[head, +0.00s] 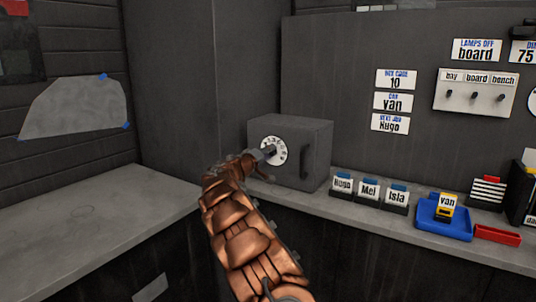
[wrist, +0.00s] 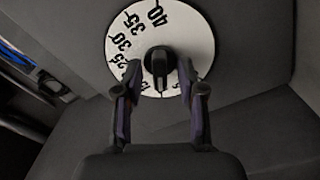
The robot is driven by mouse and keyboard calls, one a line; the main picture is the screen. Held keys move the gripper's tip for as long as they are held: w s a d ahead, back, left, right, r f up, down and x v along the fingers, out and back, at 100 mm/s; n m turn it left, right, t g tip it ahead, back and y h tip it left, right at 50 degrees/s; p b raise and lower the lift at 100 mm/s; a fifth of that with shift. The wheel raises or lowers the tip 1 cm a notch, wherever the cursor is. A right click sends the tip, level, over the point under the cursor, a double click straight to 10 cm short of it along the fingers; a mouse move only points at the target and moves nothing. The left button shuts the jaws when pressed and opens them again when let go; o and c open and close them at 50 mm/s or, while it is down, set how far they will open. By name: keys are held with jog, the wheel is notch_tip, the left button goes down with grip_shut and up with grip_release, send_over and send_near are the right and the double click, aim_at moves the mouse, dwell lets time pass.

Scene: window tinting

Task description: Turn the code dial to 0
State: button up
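The code dial (head: 280,151) is a white disc on the front of a dark grey box (head: 315,143) on the counter. In the wrist view the dial (wrist: 186,22) shows black numbers, with 40 at the top and 35, 30 and 25 down its left side. Its black centre knob (wrist: 159,62) stands between the fingers of my gripper (wrist: 160,72). The fingers are apart, with a narrow gap on each side of the knob. In the head view my gripper (head: 266,154) is at the dial and covers part of it. The lower numbers are partly hidden.
The box has a dark handle (head: 305,164) right of the dial. A wall sign (head: 396,79) reads box code 10. Name card holders (head: 369,190), a blue tray (head: 445,228) and a red tray (head: 498,235) stand to the right. The left counter (head: 90,215) is mostly clear.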

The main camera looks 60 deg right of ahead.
grip_shut()
jog(key=shift+f+n, duration=0.1)
jog(key=shift+n, duration=0.2)
dwell(0.3)
jog(key=shift+f+n, duration=0.1)
jog(key=shift+n, duration=5.6)
